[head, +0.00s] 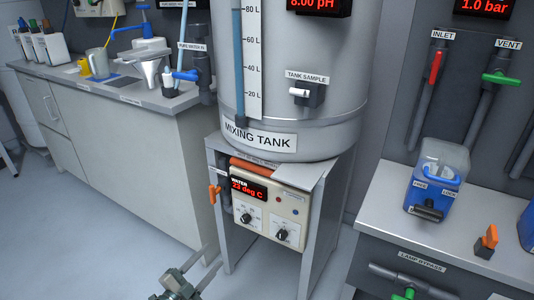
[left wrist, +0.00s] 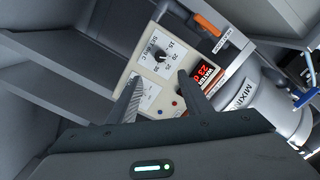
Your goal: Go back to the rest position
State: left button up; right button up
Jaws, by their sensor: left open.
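My left gripper (head: 198,263) is low in the head view, in front of the mixing tank's stand. Its two fingers are spread apart with nothing between them. In the left wrist view the gripper (left wrist: 160,95) also shows open fingers, with the control box (left wrist: 165,65) beyond them. The control box also shows in the head view (head: 265,228), with a red "WATER 23 deg C" display and black knobs. The gripper looks apart from the box. My right gripper is in neither view.
The mixing tank (head: 295,75) stands on a grey metal stand (head: 312,240). A counter (head: 140,95) with bottles, a jug and a funnel is at the left. A right bench (head: 460,235) carries a blue-and-clear container (head: 437,180). Open floor (head: 90,230) lies at the lower left.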

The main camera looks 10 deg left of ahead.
pick_arm(q)
jog(key=s+d+f+n+g+y, duration=0.1)
jog(key=s+d+n+g, duration=0.3)
jog(key=s, duration=0.6)
jog(key=s+d+f+n+g+y, duration=0.15)
jog(key=s+d+n, duration=0.35)
jog(key=s, duration=0.5)
jog(key=s+d+n+g, duration=0.35)
jog(key=s+d, duration=0.35)
jog(key=s, duration=0.3)
jog(key=s+a+f+g+y+p, duration=0.1)
jog(key=a+f+p, duration=0.2)
jog(key=f+p, duration=0.5)
jog(key=s+a+f+g+y+p, duration=0.1)
jog(key=s+a+f+p, duration=0.1)
jog(key=f+p, duration=0.7)
jog(key=shift+a+f+m+g+p, duration=0.35)
jog(key=shift+a+f, duration=0.15)
jog(key=shift+a, duration=0.3)
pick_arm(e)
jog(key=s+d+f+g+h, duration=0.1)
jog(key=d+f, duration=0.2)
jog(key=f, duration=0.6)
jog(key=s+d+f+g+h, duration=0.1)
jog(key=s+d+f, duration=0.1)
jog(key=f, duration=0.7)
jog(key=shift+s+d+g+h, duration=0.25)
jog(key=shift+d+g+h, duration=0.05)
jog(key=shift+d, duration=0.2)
